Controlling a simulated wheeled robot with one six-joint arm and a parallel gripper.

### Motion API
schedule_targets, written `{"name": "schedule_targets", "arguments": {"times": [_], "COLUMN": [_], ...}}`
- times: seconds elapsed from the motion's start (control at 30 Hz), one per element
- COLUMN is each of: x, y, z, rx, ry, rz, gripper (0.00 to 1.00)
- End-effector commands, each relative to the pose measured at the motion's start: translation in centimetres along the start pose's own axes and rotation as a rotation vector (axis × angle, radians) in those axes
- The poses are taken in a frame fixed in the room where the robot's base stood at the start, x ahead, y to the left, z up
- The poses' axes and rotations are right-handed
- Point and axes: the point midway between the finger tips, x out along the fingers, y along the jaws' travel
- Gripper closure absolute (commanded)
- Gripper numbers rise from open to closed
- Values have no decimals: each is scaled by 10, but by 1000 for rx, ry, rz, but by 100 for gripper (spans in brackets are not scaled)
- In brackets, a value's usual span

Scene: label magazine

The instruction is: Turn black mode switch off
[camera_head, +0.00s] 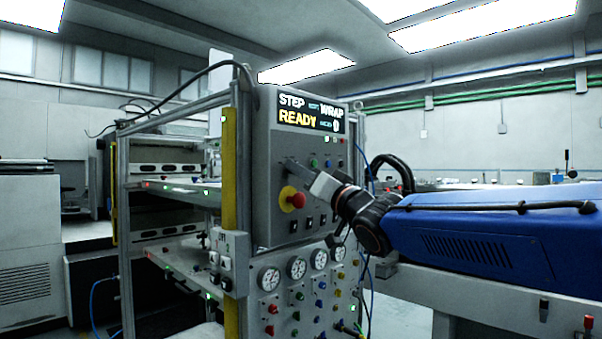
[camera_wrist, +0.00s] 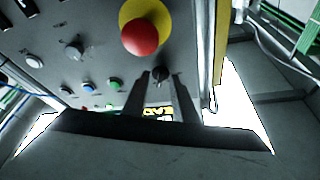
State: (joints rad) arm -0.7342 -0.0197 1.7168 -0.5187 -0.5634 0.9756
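The black mode switch (camera_wrist: 160,73) is a small dark round knob on the grey control panel (camera_head: 262,215). In the wrist view it shows between the tips of my gripper (camera_wrist: 161,84), just below the red emergency button. My gripper is open, with a finger on each side of the knob; I cannot tell whether they touch it. In the head view my gripper (camera_head: 291,166) reaches the panel from the right, above the red button, and the switch is hidden there. The pointing direction of the knob is too dark to read.
A red emergency button (camera_head: 297,200) on a yellow base sits close to my fingers; it also shows in the wrist view (camera_wrist: 139,37). Green and blue buttons (camera_wrist: 88,87) lie beside the switch. A display (camera_head: 309,111) reads STEP, WRAP, READY. Gauges (camera_head: 296,267) sit below.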

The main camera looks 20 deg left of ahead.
Motion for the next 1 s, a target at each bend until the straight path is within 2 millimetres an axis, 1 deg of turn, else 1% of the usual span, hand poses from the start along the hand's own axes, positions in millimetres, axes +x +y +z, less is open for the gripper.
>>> {"name": "schedule_targets", "arguments": {"times": [0.2, 0.23, 0.27, 0.3, 0.33, 0.73, 0.87, 1.0], "x": [0, 0, 0, 0, 0, 0, 0, 0], "y": [0, 0, 0, 0, 0, 1, 2, 4], "z": [0, 0, 0, 0, 0, 0, 0, 1], "rx": [0, 0, 0, 0, 0, -32, -83, -171], "ry": [0, 0, 0, 0, 0, -1, -1, -1], "rz": [0, 0, 0, 0, 0, -12, -33, -69], "gripper": [75, 80, 87, 96, 100, 100, 100, 100]}}
